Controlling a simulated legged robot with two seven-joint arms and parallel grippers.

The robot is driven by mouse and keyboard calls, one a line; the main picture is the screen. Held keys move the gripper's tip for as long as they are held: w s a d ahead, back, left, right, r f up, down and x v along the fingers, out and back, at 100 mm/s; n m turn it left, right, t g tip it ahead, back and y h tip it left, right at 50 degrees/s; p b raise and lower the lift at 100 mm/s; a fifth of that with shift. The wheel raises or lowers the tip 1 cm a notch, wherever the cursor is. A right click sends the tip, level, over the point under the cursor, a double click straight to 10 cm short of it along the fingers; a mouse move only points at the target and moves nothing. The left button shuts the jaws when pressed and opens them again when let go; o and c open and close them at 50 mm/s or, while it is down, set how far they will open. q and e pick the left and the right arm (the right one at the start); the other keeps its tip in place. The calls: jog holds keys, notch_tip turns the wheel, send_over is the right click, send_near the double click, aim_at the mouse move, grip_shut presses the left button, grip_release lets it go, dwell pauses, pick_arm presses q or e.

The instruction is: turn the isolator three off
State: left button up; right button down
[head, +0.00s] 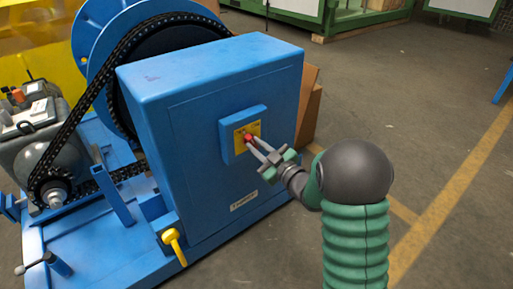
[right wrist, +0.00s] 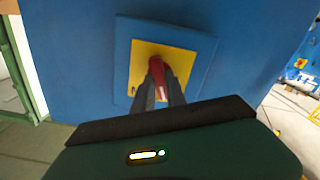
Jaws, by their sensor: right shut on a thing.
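The isolator is a red handle (head: 248,138) on a yellow plate (head: 241,131), set in a raised blue panel on the front of the blue cabinet (head: 190,110). My right gripper (head: 256,150) is at the handle with its fingers closed on it. In the right wrist view the red handle (right wrist: 157,70) stands between the two fingertips (right wrist: 159,88), in front of the yellow plate (right wrist: 140,58). The fingers hide its lower part. The small lettering on the plate is too small to read. My left gripper is not in view.
A black chain (head: 70,130) runs over a large wheel at the cabinet's left to a small sprocket (head: 55,193). A yellow lever (head: 174,246) stands at the cabinet's lower left corner. A cardboard box (head: 310,105) is behind it.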

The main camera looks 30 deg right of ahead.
jog(key=shift+s+f+n+b, duration=0.15)
jog(key=shift+n+b, duration=0.15)
jog(key=shift+n, duration=0.7)
jog(key=shift+w+f+n+b, duration=0.15)
jog(key=shift+n+b, duration=0.1)
jog(key=shift+n, duration=0.75)
jog(key=shift+s, duration=0.1)
jog(key=c, duration=1.4)
grip_release()
jog(key=shift+o, duration=0.2)
jog(key=shift+r, duration=0.1)
